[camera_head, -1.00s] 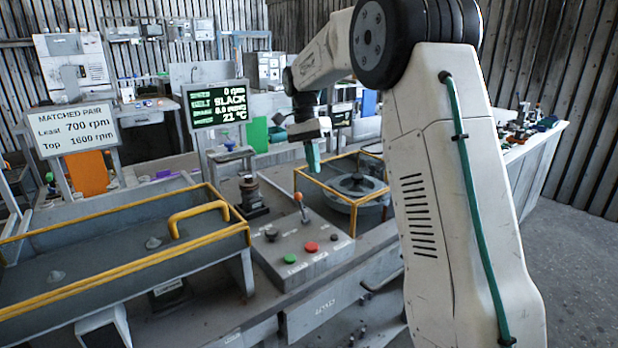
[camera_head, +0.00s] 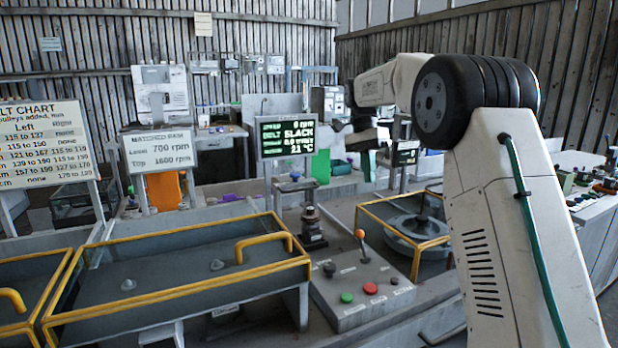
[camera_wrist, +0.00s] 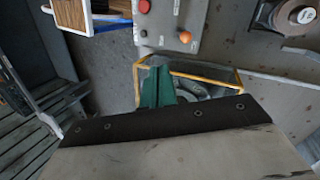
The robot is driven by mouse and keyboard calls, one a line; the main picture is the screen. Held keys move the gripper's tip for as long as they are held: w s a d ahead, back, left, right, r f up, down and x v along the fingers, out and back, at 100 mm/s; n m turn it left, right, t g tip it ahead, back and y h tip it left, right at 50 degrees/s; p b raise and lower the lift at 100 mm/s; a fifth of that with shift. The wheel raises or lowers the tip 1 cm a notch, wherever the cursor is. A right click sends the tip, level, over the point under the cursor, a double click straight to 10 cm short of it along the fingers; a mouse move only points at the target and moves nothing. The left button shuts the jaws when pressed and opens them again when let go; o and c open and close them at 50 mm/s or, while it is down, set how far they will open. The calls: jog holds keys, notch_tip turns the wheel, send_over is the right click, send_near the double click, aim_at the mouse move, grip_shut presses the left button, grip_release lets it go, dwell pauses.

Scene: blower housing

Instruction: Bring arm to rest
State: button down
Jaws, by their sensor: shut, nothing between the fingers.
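My gripper (camera_head: 367,165) hangs at the end of my raised arm, above the bench and in front of the back shelves in the head view. Its green fingers point down. In the wrist view my gripper (camera_wrist: 158,88) shows its green fingers together with nothing between them. It is above the yellow-framed guard (camera_head: 372,211) around a round grey pulley housing (camera_head: 412,236). That guard also shows beyond the fingers in the wrist view (camera_wrist: 205,72). The gripper touches nothing that I can see.
A control box (camera_head: 352,303) with green and red buttons and an orange-tipped lever stands on the bench. A display (camera_head: 287,136) reads SLACK, 0 rpm. A yellow-railed guard tray (camera_head: 180,270) lies left. A sign (camera_head: 158,150) and a belt chart (camera_head: 45,150) stand behind.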

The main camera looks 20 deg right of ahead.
jog(key=s+a+f+n+t, duration=0.2)
jog(key=s+a+n, duration=0.1)
jog(key=s, duration=1)
jog(key=s+a+f+n+t, duration=0.2)
jog(key=s+n, duration=0.4)
jog(key=s, duration=0.8)
jog(key=s+a+f+n+t, duration=0.1)
jog(key=s+a+f+n, duration=0.2)
jog(key=s, duration=1.1)
jog(key=a+n, duration=0.1)
jog(key=a, duration=0.2)
jog(key=shift+a+f+t, duration=0.2)
jog(key=shift+t, duration=0.2)
jog(key=shift+s, duration=0.1)
